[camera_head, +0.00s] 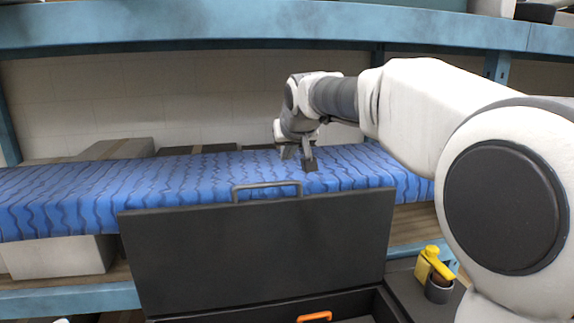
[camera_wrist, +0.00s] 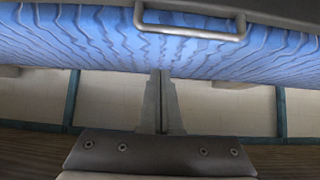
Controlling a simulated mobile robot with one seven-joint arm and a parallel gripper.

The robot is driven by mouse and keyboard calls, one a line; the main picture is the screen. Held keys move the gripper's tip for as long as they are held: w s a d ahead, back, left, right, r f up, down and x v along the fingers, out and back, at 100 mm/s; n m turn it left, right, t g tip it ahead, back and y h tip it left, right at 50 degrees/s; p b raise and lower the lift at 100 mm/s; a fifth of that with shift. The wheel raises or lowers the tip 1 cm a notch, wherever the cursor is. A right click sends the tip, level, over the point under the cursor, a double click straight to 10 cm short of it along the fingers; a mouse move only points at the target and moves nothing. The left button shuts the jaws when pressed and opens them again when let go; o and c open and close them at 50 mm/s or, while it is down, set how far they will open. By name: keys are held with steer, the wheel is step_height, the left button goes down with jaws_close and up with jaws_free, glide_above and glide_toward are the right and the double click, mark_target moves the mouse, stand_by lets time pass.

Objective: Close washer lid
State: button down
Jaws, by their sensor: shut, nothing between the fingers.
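The washer lid (camera_head: 258,255) is a flat dark panel standing raised, nearly upright, at the back of the dark box below it. A grey metal bar handle (camera_head: 267,185) is on its top edge. In the wrist view the handle (camera_wrist: 195,30) hangs at the top of the picture. My gripper (camera_head: 300,163) is just above and beyond the lid's top edge, slightly right of the handle's middle. In the wrist view its fingers (camera_wrist: 160,75) are together with nothing between them. They appear apart from the handle.
An orange handle (camera_head: 315,316) shows inside the open box. A yellow item (camera_head: 434,262) in a grey cup stands right of the lid.

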steer(key=p, duration=0.2)
glide_above(284, 196)
steer(key=w, duration=0.3)
steer(key=f, duration=0.6)
steer(key=shift+w+a+f, duration=0.1)
steer(key=shift+w+a, duration=0.05)
steer(key=shift+a, duration=0.2)
steer(key=s, duration=0.3)
steer(key=shift+s+d, duration=0.1)
steer(key=shift+d, duration=0.3)
steer(key=shift+s+d+f, duration=0.15)
steer(key=shift+s+f, duration=0.1)
steer(key=shift+s, duration=0.2)
steer(key=shift+f+b, duration=0.1)
steer(key=shift+b, duration=0.2)
